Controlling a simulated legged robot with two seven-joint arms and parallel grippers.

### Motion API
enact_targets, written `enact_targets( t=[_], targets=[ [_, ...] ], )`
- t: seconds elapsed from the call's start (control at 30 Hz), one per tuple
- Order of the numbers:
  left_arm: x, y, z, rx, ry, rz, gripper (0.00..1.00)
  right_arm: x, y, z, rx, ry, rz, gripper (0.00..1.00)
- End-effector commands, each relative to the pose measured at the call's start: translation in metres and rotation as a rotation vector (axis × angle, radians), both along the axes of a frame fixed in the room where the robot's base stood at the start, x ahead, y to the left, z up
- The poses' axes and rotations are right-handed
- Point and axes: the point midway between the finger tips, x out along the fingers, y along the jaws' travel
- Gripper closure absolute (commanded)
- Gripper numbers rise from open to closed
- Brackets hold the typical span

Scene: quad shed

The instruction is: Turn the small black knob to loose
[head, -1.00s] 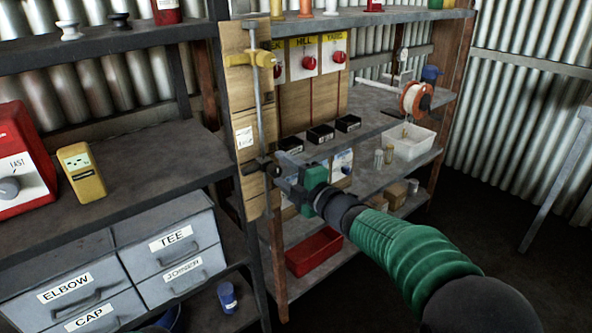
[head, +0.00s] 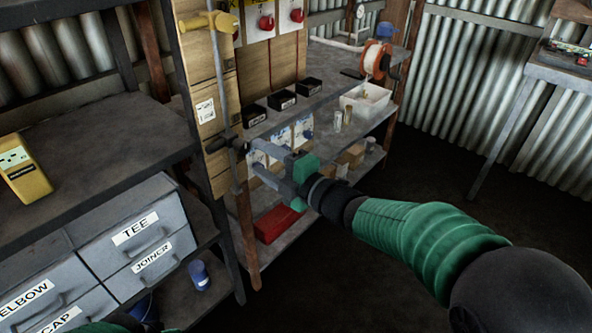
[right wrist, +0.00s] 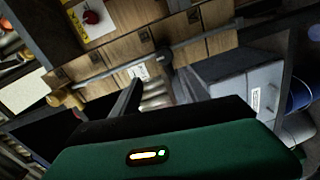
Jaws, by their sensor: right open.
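A small black knob (head: 236,145) sits on the lower part of a thin metal rod (head: 219,80), which stands against a wooden board. A yellow handle-like piece (head: 205,21) is near the rod's top. My right gripper (head: 254,160) is open and empty, with its fingers pointing at the knob from the right. In the right wrist view the dark knob (right wrist: 165,57) shows just beyond and between the two spread fingertips (right wrist: 160,85). I cannot tell whether a finger touches it. My left gripper is not in view.
Small black boxes (head: 282,99) and a white bin (head: 366,101) stand on the shelves behind my right arm. A red tray (head: 278,223) is lower down. Labelled grey drawers (head: 137,242) and a yellow meter (head: 22,170) are at left. Floor at right is clear.

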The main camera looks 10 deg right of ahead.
Motion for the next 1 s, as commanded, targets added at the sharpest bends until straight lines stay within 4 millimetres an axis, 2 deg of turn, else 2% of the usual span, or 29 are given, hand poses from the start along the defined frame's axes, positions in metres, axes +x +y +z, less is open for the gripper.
enact_targets(
  t=[0.1,0.2,0.4,0.9,1.0],
  targets=[
    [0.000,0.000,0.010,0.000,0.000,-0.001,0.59,-0.028,-0.027,0.006,0.005,0.000,-0.011,0.48],
    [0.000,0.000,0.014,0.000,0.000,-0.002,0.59,-0.049,-0.042,0.006,0.006,0.000,-0.013,0.48],
    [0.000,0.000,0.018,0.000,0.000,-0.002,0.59,-0.074,-0.056,0.007,0.001,-0.002,-0.011,0.48],
    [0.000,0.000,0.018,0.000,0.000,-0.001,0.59,-0.077,-0.061,0.005,0.004,0.003,-0.015,0.48],
    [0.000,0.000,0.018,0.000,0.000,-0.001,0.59,-0.069,-0.071,-0.008,0.038,0.079,-0.088,0.48]
  ],
)
